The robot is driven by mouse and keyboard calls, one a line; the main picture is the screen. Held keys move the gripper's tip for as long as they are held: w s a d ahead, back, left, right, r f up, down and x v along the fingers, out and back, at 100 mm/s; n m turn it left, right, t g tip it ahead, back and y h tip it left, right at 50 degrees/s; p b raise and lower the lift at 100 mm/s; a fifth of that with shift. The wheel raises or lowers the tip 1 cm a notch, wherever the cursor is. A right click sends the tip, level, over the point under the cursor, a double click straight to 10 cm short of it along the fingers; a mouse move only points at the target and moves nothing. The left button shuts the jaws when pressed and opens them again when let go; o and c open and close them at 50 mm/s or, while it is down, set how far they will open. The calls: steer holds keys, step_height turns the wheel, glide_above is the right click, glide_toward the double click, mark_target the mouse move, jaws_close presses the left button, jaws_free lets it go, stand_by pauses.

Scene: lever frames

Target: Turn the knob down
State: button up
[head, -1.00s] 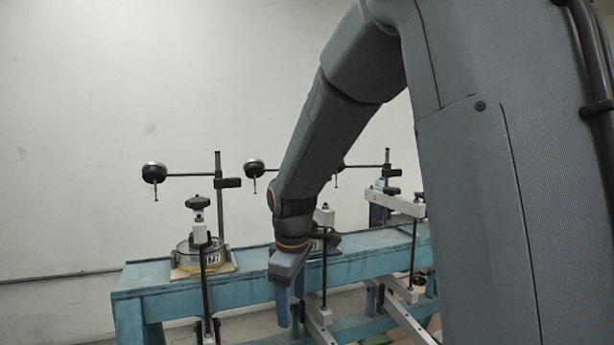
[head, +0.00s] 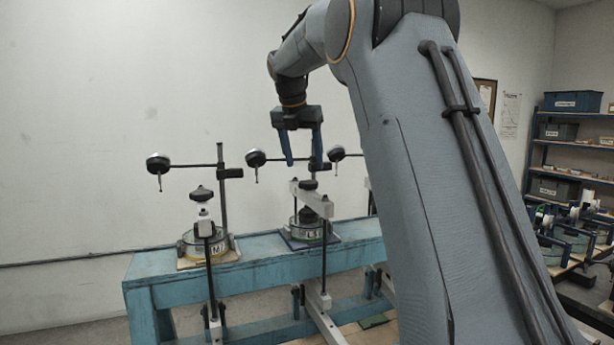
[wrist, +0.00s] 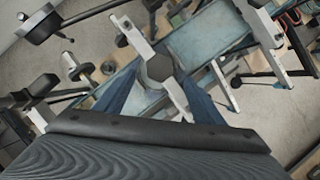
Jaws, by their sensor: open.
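My gripper (head: 303,164) is open and empty, pointing down above the middle lever frame. A dark knob (head: 308,185) sits on top of that frame's white bar, just below my fingertips in the head view. In the wrist view the dark, many-sided knob (wrist: 159,68) shows between and beyond the two blue fingers of my gripper (wrist: 158,88). The fingers appear apart from it. A second dark knob (head: 201,194) stands on the left lever frame, with no gripper near it.
The frames stand on a blue bench (head: 262,262). Dial gauges on stands reach over it; one gauge (head: 256,158) is close left of my gripper. Shelves with bins (head: 573,101) stand at the far right.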

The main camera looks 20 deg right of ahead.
mark_target(308, 182)
steer(key=shift+p+x, duration=1.1)
steer(key=shift+x, duration=2.1)
steer(key=c, duration=1.1)
steer(key=shift+o, duration=0.2)
